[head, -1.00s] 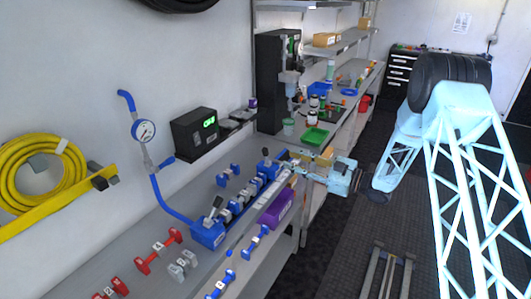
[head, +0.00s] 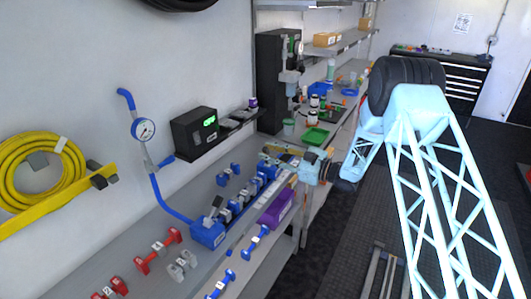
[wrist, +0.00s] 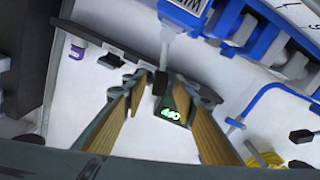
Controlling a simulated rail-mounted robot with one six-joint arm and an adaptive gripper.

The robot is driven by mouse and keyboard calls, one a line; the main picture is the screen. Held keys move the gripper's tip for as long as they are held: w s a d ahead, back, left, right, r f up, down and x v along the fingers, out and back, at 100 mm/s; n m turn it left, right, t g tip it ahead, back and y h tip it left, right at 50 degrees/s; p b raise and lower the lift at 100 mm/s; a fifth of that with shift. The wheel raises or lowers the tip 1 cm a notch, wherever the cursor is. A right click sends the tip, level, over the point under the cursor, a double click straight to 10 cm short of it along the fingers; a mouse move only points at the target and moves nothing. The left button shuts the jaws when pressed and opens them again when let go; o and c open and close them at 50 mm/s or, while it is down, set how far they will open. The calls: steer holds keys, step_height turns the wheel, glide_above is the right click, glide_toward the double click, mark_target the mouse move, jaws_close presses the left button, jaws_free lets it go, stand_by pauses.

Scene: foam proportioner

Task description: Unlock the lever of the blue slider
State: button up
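The blue slider (wrist: 186,14) shows at the top of the wrist view, cut off by the edge. Its lever (wrist: 165,52), a light grey rod with a black tip, points down from it. My gripper (wrist: 160,84) is open, with its two tan-padded fingers on either side of the lever's black tip. Gaps seem to show on both sides, and I cannot tell whether a finger touches it. In the head view my gripper (head: 285,160) is at the far end of the blue rail assembly and largely covers the slider there.
A nearer blue block with a lever (head: 208,232) stands at the rail's near end. A blue hose with a gauge (head: 144,131) rises by the wall. A black box with a green display (head: 195,133), a purple block (head: 276,211) and red dumbbell-shaped parts (head: 158,250) are around the bench.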

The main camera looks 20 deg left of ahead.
steer(key=shift+w+a, duration=0.1)
steer(key=shift+a, duration=0.55)
steer(key=shift+c, duration=0.4)
jaws_close()
